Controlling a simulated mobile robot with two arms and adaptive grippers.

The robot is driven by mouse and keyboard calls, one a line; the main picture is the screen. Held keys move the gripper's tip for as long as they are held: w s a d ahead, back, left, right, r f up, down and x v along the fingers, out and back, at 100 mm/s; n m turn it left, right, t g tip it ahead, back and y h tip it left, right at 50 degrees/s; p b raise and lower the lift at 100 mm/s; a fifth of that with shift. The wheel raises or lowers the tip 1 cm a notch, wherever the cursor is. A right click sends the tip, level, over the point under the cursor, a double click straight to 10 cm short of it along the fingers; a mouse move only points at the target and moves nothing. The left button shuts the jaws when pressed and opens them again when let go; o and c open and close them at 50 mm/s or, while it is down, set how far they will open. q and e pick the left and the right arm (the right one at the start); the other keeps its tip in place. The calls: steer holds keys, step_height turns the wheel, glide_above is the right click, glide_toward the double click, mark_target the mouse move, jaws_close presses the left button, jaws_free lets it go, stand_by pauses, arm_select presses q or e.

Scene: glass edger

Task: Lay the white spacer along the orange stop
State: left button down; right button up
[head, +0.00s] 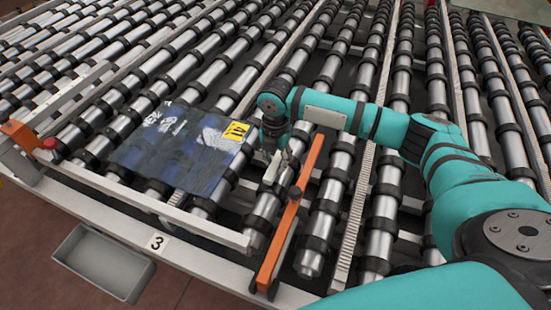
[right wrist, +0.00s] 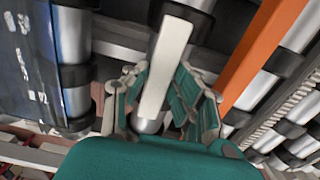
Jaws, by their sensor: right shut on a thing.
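The white spacer (right wrist: 167,62) is a short pale bar. My right gripper (right wrist: 160,95) is shut on it, with fingers on both sides, and the bar's far end sticks out beyond the fingertips. In the head view the spacer (head: 270,174) shows small below my right gripper (head: 277,160), above the rollers. The orange stop (head: 284,233) is a long bar running over the rollers, just right of the gripper. The stop (right wrist: 258,52) also shows in the right wrist view, to the right of the spacer with a gap between them. My left gripper is not in view.
A dark blue glass sheet (head: 180,155) with a yellow label lies on the rollers left of the gripper. A white rail (head: 130,200) edges the roller bed. A grey tray (head: 103,262) sits in front, beside a number 3 plate (head: 157,242). A red button (head: 49,143) is at far left.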

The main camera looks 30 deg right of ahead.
mark_target(276, 163)
steer(key=shift+f, duration=0.4)
steer(key=o, duration=1)
steer(key=shift+r, duration=0.1)
step_height(276, 163, up, 12)
steer(key=shift+f, duration=0.1)
